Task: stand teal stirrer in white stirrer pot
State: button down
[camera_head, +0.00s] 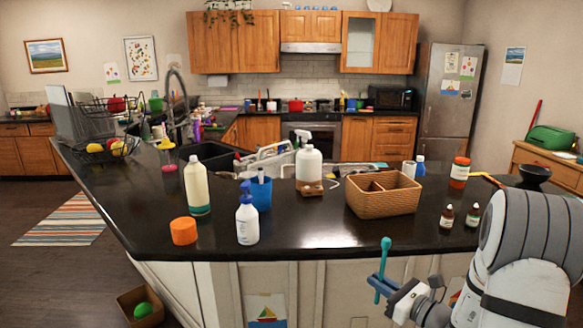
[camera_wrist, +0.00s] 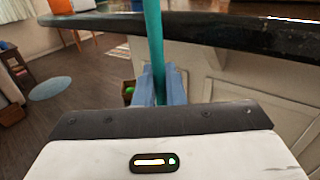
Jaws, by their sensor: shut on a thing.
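The teal stirrer (camera_head: 385,246) is upright in my gripper (camera_head: 380,284), in front of the counter's near edge at the right of centre in the head view. Its rounded end points up. In the wrist view, the blue fingers of my gripper (camera_wrist: 161,86) are shut on the stirrer (camera_wrist: 153,32), which rises out of the top of the picture. A small white cup-like thing (camera_head: 409,168) stands on the counter behind the wicker basket; it may be the white stirrer pot, but its opening is too small to make out.
The divided wicker basket (camera_head: 378,208) stands between my gripper and the white cup. A blue cup (camera_head: 261,194) and pump bottle (camera_head: 247,221) stand left. The front-middle counter is clear.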

jog(key=a+f+m+t+h, duration=0.1)
jog(key=a+f, duration=0.2)
jog(key=f, duration=0.5)
jog(key=a+f+m+h, duration=0.1)
jog(key=a+f, duration=0.2)
jog(key=f, duration=0.5)
jog(key=shift+w+a+t+h, duration=0.15)
jog(key=shift+a+t+h, duration=0.15)
jog(key=shift+a+t, duration=0.1)
jog(key=shift+a, duration=0.1)
